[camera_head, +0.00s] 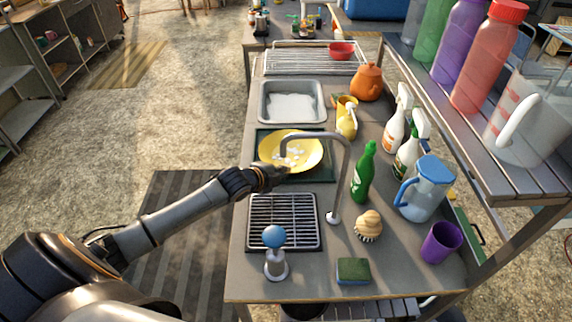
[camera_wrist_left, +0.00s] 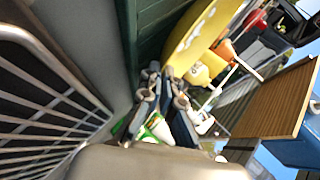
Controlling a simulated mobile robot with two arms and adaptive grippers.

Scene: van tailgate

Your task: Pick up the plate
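The yellow plate (camera_head: 300,147) lies on a dark green mat or tray (camera_head: 262,164) on the grey counter, with small white marks or bits on its face. The faucet's curved spout crosses in front of it. My left gripper (camera_head: 285,176) is at the plate's near edge in the head view. In the left wrist view, the fingers (camera_wrist_left: 166,82) stand partly apart with a narrow gap, their tips close to the rim of the plate (camera_wrist_left: 201,34). I see nothing clearly held; contact with the rim cannot be told. My right gripper is out of view.
A faucet (camera_head: 347,180) rises beside the plate. Right of it stand a green bottle (camera_head: 364,172), spray bottles (camera_head: 396,120) and a blue-lidded pitcher (camera_head: 424,190). A drain rack (camera_head: 283,220) and blue-topped dispenser (camera_head: 275,253) are nearer; a sink (camera_head: 292,102) lies beyond.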

